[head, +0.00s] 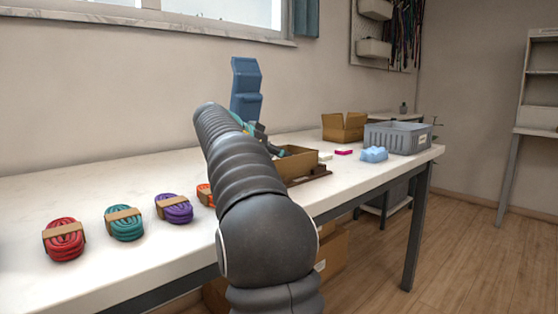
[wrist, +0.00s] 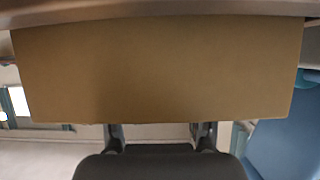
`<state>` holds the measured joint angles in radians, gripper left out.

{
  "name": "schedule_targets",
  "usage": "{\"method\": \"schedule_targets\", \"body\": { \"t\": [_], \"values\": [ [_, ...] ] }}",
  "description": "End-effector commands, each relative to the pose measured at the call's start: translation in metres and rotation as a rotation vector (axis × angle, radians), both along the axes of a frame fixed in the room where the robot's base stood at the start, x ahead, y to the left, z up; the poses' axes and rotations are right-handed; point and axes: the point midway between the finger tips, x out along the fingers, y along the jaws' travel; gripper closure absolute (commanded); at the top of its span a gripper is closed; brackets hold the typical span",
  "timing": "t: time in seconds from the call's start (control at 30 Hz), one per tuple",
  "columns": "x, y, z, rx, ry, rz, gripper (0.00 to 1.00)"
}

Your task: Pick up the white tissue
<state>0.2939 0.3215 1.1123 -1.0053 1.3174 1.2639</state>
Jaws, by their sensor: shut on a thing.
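I cannot pick out a white tissue for certain in either view. A small white piece (head: 325,156) lies on the table just right of an open brown cardboard box (head: 300,164), but it is too small to name. My gripper (head: 280,152) reaches down at this box, largely hidden behind my arm in the head view. In the wrist view, a brown cardboard panel (wrist: 160,70) fills the middle. The fingers of my gripper (wrist: 160,132) run up behind its edge, so their tips are hidden. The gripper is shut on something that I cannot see.
To the right are a pink block (head: 343,152), a light blue lumpy thing (head: 373,154), a grey crate (head: 392,138) and another open carton (head: 343,126). Cord bundles (head: 124,223) line the table's left part.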

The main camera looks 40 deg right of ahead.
Motion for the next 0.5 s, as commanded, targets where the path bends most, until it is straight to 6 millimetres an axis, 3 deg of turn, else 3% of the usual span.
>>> {"method": "schedule_targets", "body": {
  "t": [0.23,0.43,0.5],
  "values": [
    [0.0,0.0,0.014,0.0,-0.001,0.0,0.54],
    [0.001,0.0,0.044,0.0,-0.003,-0.001,0.54],
    [-0.012,-0.004,0.048,0.0,-0.002,-0.002,0.54]
  ]
}}
